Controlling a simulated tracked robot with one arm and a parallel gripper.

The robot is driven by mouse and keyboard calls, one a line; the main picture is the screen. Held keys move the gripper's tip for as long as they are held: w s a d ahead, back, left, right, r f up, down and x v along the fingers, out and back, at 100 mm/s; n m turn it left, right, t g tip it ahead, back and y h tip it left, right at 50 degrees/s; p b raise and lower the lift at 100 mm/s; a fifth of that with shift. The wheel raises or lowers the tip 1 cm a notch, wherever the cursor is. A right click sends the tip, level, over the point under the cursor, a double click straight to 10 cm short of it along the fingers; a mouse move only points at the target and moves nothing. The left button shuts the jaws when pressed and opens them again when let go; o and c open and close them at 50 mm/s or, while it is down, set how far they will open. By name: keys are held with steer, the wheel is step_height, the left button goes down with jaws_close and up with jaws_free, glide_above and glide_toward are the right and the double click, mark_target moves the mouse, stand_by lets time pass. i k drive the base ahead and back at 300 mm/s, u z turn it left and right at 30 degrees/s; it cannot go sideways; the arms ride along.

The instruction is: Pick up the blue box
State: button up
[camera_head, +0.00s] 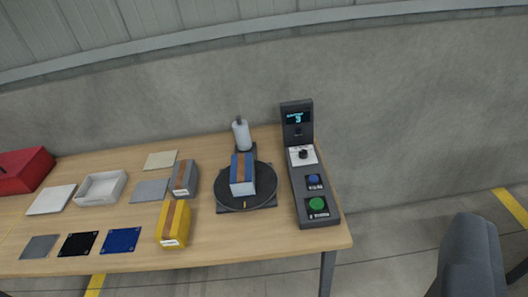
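The blue box (243,175) has a brown tape stripe down its middle and a pale label low on its front. It sits upright on a round black turntable (263,194), left of its centre. My gripper is not recognisable in this view, and nothing touches the box.
A grey box (184,178) and a yellow box (174,223) stand left of the turntable. A pale bottle (241,134) stands behind it, and a dark control panel (316,210) with buttons and a screen to its right. Flat plates, a white tray (101,189) and a red case (25,170) lie farther left.

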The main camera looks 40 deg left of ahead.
mark_target(242, 180)
steer(key=u, duration=0.25)
steer(key=i, duration=0.85)
steer(key=u, duration=0.5)
